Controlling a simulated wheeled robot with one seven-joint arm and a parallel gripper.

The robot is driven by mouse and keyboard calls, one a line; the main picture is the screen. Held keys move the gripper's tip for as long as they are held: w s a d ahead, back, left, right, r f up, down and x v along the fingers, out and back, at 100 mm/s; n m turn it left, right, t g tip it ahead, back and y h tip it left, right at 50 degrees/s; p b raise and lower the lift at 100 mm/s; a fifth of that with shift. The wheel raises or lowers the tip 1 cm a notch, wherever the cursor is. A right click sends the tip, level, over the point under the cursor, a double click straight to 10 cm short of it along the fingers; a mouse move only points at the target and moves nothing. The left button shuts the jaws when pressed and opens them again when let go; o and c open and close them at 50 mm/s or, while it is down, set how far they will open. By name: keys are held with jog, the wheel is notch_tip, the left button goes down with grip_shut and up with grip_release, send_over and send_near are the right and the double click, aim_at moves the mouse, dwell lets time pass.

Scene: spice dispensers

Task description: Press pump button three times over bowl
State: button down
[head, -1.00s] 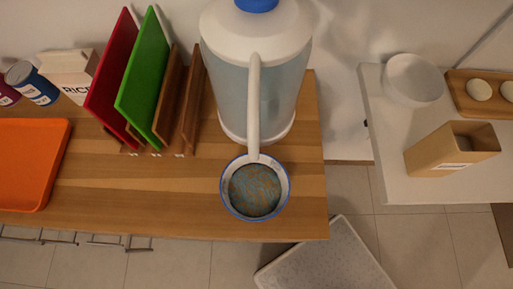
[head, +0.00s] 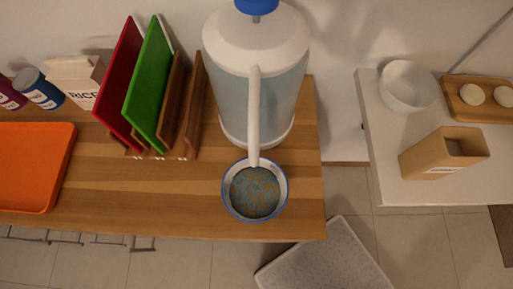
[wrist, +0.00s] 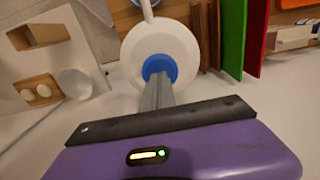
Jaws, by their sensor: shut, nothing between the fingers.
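The pump dispenser (head: 256,85) stands upright on the wooden counter, with a pale see-through body and white lid. Its blue button (head: 257,6) is at the top edge of the head view, with a short grey stem beneath. The button also shows in the wrist view (wrist: 160,66). The white spout (head: 254,115) points down over the bowl (head: 226,200), which is blue-rimmed with a blue and brown patterned inside. My gripper (wrist: 156,82) is shut and empty, its fingertips in line with the button in the wrist view. I cannot tell whether they touch. My gripper is outside the head view.
Red (head: 118,85) and green (head: 148,85) boards stand in a rack left of the dispenser. An orange tray (head: 35,165) lies at far left. A white table (head: 395,160) at right holds a white bowl (head: 408,85) and a brown box (head: 430,155).

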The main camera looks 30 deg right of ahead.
jog(key=shift+r, duration=0.1)
notch_tip(320, 180, up, 6)
jog(key=p, duration=0.4)
dwell(0.4)
dwell(0.5)
